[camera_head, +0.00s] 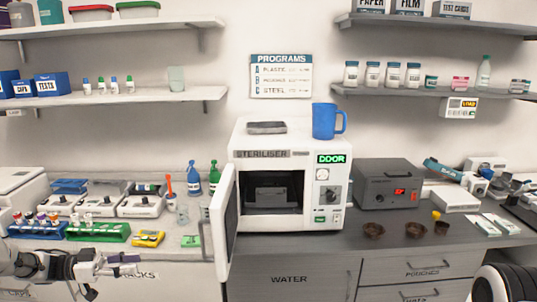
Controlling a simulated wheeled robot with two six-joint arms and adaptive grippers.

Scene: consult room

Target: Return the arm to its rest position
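My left gripper (122,265) is at the lower left, in front of the counter edge and below the green tube rack. It is small and dark here, and I cannot tell whether its fingers are apart. I see nothing clearly held in it. My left arm comes in from the left edge. At the bottom right corner a rounded black and white part shows, likely of my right arm. My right gripper is out of view.
The steriliser (288,150) stands mid-counter with its door (224,222) swung open toward me. A blue jug (326,120) is on top. Left are a green rack (98,233) and a blue rack (38,230). Right are a dark box (386,183) and small brown bowls (415,230).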

